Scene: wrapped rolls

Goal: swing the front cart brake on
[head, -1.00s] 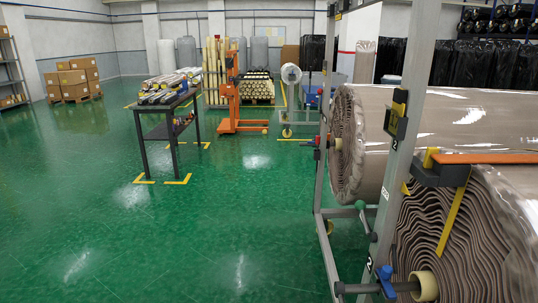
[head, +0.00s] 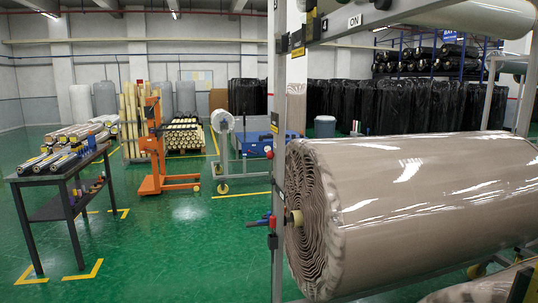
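No lever that I can clearly tell as the front cart brake shows. A white "ON" label (head: 355,20) sits on the grey top beam of the near roll frame (head: 279,200), with a small dark part (head: 380,4) beside it, cut off by the top edge. A blue and red fitting (head: 262,221) is on the frame's upright near the roll's core. A large wrapped beige roll (head: 420,200) hangs in the frame. A smaller grey wheeled cart (head: 235,160) with a white roll stands farther back. Neither of my grippers is in view.
A dark table (head: 65,175) with wrapped rolls stands at left. An orange lifter (head: 155,140) stands behind it. Black wrapped rolls (head: 420,107) line the back. Green floor (head: 190,240) is clear between the table and the near frame.

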